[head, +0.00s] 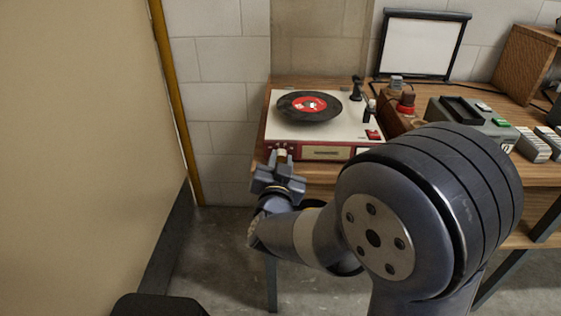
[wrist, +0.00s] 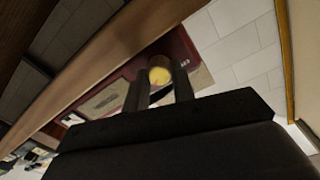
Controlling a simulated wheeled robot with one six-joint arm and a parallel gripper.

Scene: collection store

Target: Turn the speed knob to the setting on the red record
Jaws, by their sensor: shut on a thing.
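The record player (head: 345,135) stands on the wooden table, with a pale top and a dark red front. The red record, a black disc with a red label (head: 310,104), lies on its platter; any print on the label is too small to read. My gripper (head: 280,162) is at the left part of the player's front. In the wrist view, the brass-coloured speed knob (wrist: 159,74) sits at the tips of my two dark fingers (wrist: 162,88), which are shut on it. Its pointer and any setting marks cannot be made out.
A tan panel (head: 90,140) rises close on the left. To the right on the table are a box with a red knob (head: 406,103), a grey device (head: 465,118) and a framed white board (head: 422,45). Bare floor (head: 215,255) lies in front of the table.

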